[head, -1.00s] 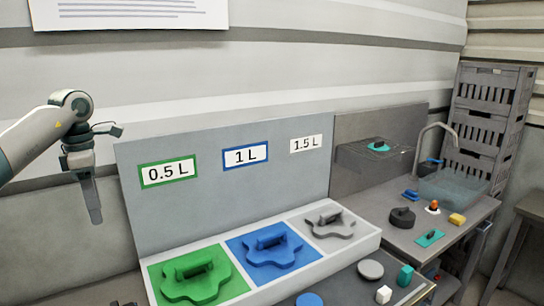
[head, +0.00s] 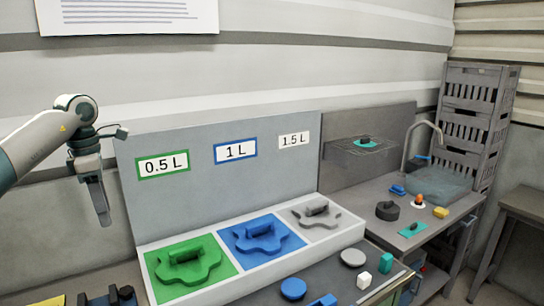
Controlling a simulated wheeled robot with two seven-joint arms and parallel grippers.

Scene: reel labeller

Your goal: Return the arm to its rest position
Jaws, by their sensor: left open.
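My left arm comes in from the left in the head view. Its left gripper (head: 103,212) hangs with fingers pointing down, in front of the wall and left of the grey label panel (head: 220,185). The fingers are open and nothing shows between them. The gripper is above the worktop and touches nothing that I can see. My right gripper is outside the view.
A white tray (head: 356,235) holds green (head: 189,262), blue (head: 262,237) and grey (head: 317,213) shaped pieces under 0.5 L, 1 L and 1.5 L labels. Small items lie on the dark worktop in front. A sink (head: 440,184) and stacked crates (head: 478,130) stand right.

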